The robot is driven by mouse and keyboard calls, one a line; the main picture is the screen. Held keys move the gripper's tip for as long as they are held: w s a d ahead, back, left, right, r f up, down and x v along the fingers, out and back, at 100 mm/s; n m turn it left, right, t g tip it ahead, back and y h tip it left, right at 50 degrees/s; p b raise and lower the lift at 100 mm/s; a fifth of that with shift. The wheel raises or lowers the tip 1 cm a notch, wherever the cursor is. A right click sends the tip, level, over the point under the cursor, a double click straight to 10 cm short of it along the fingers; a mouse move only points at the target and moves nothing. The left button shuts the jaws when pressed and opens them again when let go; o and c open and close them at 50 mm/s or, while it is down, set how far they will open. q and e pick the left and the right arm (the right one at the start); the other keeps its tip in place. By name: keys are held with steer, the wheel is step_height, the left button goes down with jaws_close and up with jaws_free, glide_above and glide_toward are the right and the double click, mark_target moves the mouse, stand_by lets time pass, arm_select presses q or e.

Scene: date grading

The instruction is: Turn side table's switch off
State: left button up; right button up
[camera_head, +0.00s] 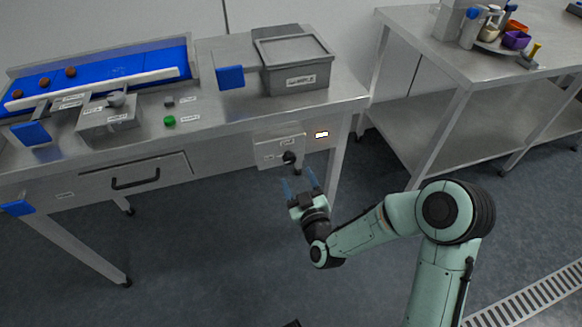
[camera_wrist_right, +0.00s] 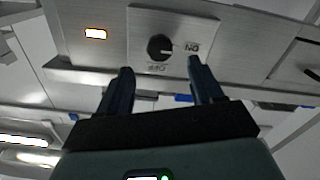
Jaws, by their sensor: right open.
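The switch is a black rotary knob (camera_head: 289,157) on a grey plate (camera_head: 268,153) on the table's front, below the top. In the right wrist view the knob (camera_wrist_right: 159,47) sits between printed ON and OFF labels, seen upside down. Its exact setting is hard to read. A small lit indicator (camera_head: 321,134) glows white-orange beside the plate and also shows in the wrist view (camera_wrist_right: 95,34). My right gripper (camera_head: 300,182) is open and empty, in front of and below the knob, apart from it. In the wrist view its fingers (camera_wrist_right: 160,68) frame the knob. My left gripper is out of view.
The steel table (camera_head: 215,118) carries a blue conveyor (camera_head: 120,75), a grey lidded bin (camera_head: 297,78), a green button (camera_head: 169,120) and blue paddles (camera_head: 230,77). A drawer handle (camera_head: 135,180) projects left of the switch. Another steel table (camera_head: 440,62) stands right. The floor before the switch is clear.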

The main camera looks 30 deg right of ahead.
mark_target(291, 162)
steer(key=x, duration=0.6)
steer(key=shift+w+d+b, duration=0.1)
steer(key=shift+w+b, duration=0.05)
steer(key=shift+b, duration=0.15)
steer(key=shift+c, duration=0.3)
steer(key=c, duration=1)
